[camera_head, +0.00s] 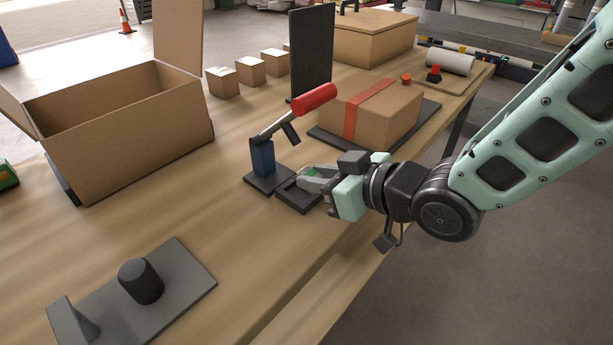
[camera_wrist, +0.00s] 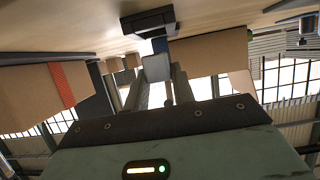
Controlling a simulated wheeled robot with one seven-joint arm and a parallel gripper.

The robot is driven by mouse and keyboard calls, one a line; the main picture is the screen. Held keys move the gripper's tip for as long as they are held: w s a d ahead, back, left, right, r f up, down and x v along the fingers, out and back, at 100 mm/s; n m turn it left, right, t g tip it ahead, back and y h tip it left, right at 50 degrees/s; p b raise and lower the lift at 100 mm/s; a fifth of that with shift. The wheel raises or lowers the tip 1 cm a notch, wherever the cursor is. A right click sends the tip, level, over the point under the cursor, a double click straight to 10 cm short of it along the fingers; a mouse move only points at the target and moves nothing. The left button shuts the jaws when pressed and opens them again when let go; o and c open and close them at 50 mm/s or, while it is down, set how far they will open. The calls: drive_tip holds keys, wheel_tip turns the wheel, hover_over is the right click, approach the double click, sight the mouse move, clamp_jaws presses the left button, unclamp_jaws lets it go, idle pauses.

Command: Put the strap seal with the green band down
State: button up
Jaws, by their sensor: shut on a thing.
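My gripper (camera_head: 306,180) is low over the near edge of the table, at a small dark tray (camera_head: 298,200). Its fingers are shut on a small grey piece, taken as the strap seal (camera_wrist: 157,68), which shows between the fingertips in the wrist view. In the head view the fingers mostly hide the piece, and I cannot make out a green band on it. I cannot tell whether it touches the tray. In the wrist view the picture is upside down and a dark tray-like shape (camera_wrist: 148,20) lies just beyond the fingertips.
A red-handled lever tool (camera_head: 263,155) on a blue post stands left of the tray. A carton with a red band (camera_head: 400,115) sits behind my gripper. A large open carton (camera_head: 140,140) stands at left. A grey plate (camera_head: 185,290) with a black cylinder lies in front. Bare table lies between.

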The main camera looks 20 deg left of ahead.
drive_tip(key=a, duration=0.1)
drive_tip(key=w+a, duration=0.1)
drive_tip(key=shift+a, duration=0.3)
wheel_tip(320, 180, down, 4)
drive_tip(key=shift+r, duration=0.25)
